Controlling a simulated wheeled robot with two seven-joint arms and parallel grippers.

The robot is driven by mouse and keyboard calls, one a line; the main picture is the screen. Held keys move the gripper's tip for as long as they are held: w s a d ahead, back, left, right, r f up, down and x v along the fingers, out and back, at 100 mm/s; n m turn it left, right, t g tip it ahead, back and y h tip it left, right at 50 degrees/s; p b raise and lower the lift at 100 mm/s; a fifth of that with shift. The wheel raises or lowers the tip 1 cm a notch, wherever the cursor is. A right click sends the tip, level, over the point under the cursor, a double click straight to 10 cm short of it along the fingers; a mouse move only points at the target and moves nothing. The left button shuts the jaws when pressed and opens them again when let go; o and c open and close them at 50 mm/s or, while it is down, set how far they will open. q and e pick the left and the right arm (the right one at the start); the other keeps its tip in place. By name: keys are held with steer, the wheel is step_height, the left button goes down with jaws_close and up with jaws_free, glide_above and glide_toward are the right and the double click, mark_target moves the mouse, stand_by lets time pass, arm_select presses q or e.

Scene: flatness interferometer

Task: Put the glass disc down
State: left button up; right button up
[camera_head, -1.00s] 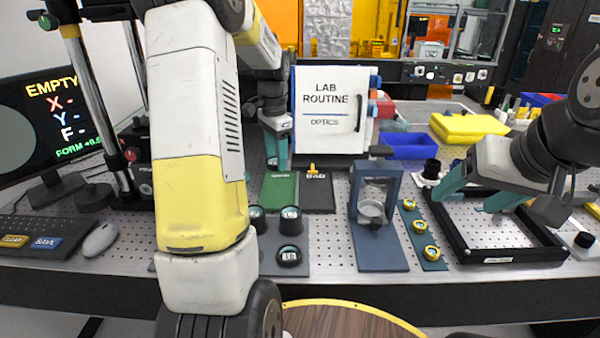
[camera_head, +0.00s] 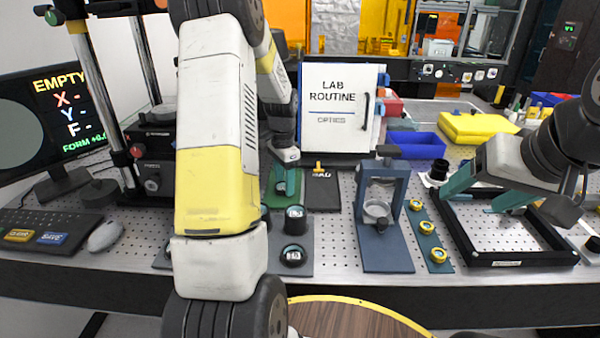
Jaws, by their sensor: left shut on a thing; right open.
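My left gripper (camera_head: 287,184) is shut and its teal fingertips point down over the green pad (camera_head: 270,203), left of the black pad marked "BAD" (camera_head: 323,191). The glass disc in it is too small and too hidden by the fingers to make out. I cannot tell whether it touches the pad. My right gripper (camera_head: 483,197) is open and empty above the black rectangular frame (camera_head: 518,260) at the right.
Two dark round holders with glassy tops (camera_head: 295,220) stand on a grey mat in front of the green pad. A blue stand (camera_head: 385,252) and a strip with several brass rings (camera_head: 427,227) are to the right. My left arm hides the bench's left-middle.

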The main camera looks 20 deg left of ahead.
arm_select(q)
steer(key=shift+f, duration=0.1)
steer(key=o, duration=1.4)
step_height(320, 180, up, 12)
steer(key=s+d+r+n+t, duration=0.3)
steer(key=s+d+r, duration=0.4)
steer(key=s+r, duration=0.25)
steer(key=shift+s+d+r+n+t+h, duration=0.2)
steer(key=shift+s+d+n+t+h, duration=0.5)
steer(key=shift+s, duration=1.8)
steer(key=shift+s+d+r+n+t+h, duration=0.25)
steer(key=shift+s+d+n, duration=0.8)
steer(key=shift+s, duration=1.4)
steer(key=shift+s+d+r+n+t+h, duration=0.15)
steer(key=shift+s+d+n+t, duration=0.75)
steer(key=shift+s, duration=1.6)
steer(key=shift+d+m+g, duration=0.2)
steer(key=shift+m+g, duration=0.05)
